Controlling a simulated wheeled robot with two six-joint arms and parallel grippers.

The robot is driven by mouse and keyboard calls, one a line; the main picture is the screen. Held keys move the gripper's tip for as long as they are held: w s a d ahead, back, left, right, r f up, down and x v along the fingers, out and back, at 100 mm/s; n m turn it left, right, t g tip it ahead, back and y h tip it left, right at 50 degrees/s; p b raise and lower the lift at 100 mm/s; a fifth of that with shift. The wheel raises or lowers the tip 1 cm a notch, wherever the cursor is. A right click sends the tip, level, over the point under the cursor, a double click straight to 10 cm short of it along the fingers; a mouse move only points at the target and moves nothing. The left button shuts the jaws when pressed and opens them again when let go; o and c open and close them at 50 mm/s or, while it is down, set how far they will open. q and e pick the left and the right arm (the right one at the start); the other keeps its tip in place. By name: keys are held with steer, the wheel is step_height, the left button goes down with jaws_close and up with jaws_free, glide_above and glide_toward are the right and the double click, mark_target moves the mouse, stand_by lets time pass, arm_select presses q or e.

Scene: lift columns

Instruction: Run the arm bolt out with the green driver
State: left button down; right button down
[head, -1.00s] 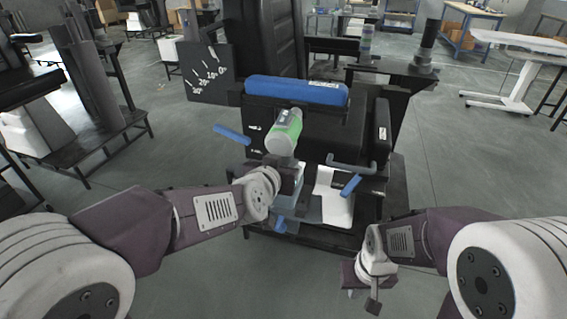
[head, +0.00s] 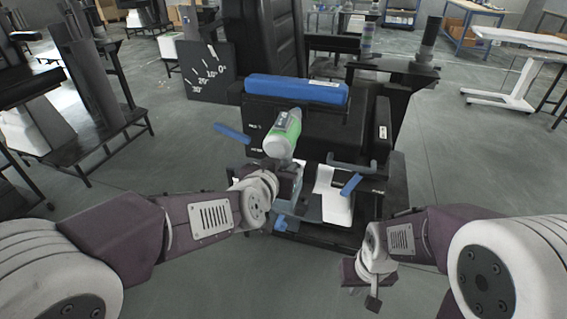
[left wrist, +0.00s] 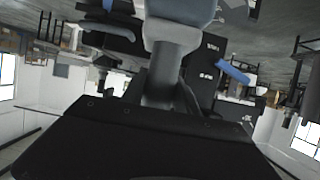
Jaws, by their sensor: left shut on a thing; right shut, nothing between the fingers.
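The green driver (head: 283,134) has a green and light grey body and stands in front of the black seat-like unit (head: 308,127), below its blue pad (head: 297,90). My left gripper (head: 289,180) is shut on the driver's lower part, which the gripper partly hides. In the left wrist view a grey body and stem (left wrist: 170,55), which looks like the driver, rise above the dark gripper housing. I cannot make out the arm bolt or whether the driver's tip touches it. My right gripper (head: 362,285) is shut and empty at the lower right, apart from the unit.
A blue lever (head: 232,133) sticks out left of the driver, and another blue lever (head: 351,185) sits at the right front. A grey bar handle (head: 352,166) is near it. A black angle-scale plate (head: 208,72) stands behind left.

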arm_select(q)
steer(key=shift+s+a+r+p, duration=0.1)
steer(key=shift+s+a+p, duration=0.2)
steer(key=shift+s, duration=0.65)
steer(key=shift+s+a+r+p, duration=0.1)
steer(key=shift+s+a, duration=0.25)
steer(key=shift+s, duration=0.6)
